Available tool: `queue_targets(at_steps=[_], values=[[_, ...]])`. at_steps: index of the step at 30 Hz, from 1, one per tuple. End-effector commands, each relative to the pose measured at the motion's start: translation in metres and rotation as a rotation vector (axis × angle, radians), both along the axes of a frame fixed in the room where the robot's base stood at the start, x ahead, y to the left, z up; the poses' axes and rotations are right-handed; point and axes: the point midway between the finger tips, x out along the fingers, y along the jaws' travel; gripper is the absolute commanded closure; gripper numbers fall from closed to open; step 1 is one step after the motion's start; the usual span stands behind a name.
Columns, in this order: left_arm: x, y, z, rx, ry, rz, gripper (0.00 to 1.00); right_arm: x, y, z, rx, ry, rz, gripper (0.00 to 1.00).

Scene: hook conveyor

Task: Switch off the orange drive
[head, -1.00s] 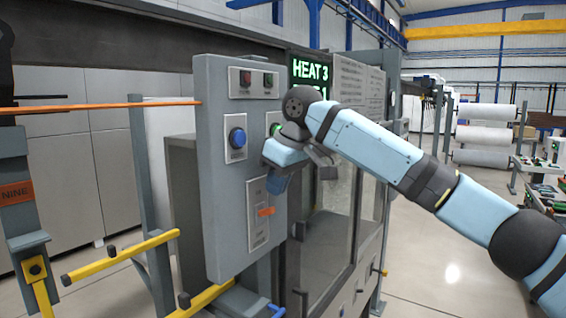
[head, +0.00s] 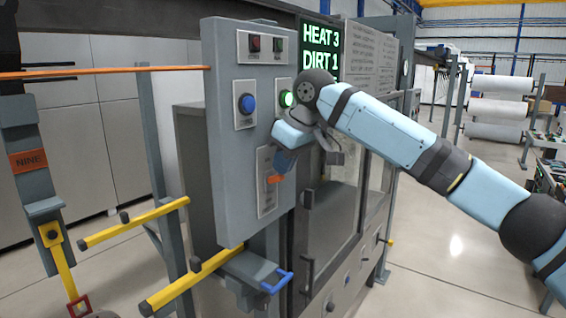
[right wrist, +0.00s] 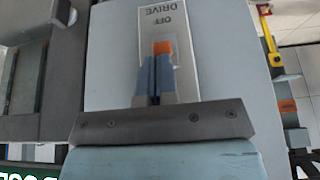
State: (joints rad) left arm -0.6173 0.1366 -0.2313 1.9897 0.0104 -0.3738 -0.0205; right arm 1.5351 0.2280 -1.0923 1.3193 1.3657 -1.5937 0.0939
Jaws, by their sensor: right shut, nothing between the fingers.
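The orange drive lever (head: 274,180) sticks out of a pale plate (head: 265,207) low on the grey control panel (head: 228,160). In the right wrist view the orange lever (right wrist: 163,47) shows just beyond my fingertips, and the plate reads OFF and DRIVE upside down. The word OFF lies past the lever, on the side away from my fingers. My right gripper (head: 285,163) is shut and empty, right above the lever in the head view; it also shows in the right wrist view (right wrist: 155,72). I cannot tell whether the fingers touch the lever. My left gripper is not in view.
A blue button (head: 248,103), a lit green button (head: 287,98) and red and green lamps (head: 265,44) are higher on the panel. A display (head: 320,47) reads HEAT 3, DIRT 1.

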Motion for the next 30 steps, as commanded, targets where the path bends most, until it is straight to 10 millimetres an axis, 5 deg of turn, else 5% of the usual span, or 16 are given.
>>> queue_targets(at_steps=[30], values=[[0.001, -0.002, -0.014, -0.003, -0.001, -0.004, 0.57, -0.007, -0.010, -0.016, 0.215, -0.152, 0.000, 1.00]])
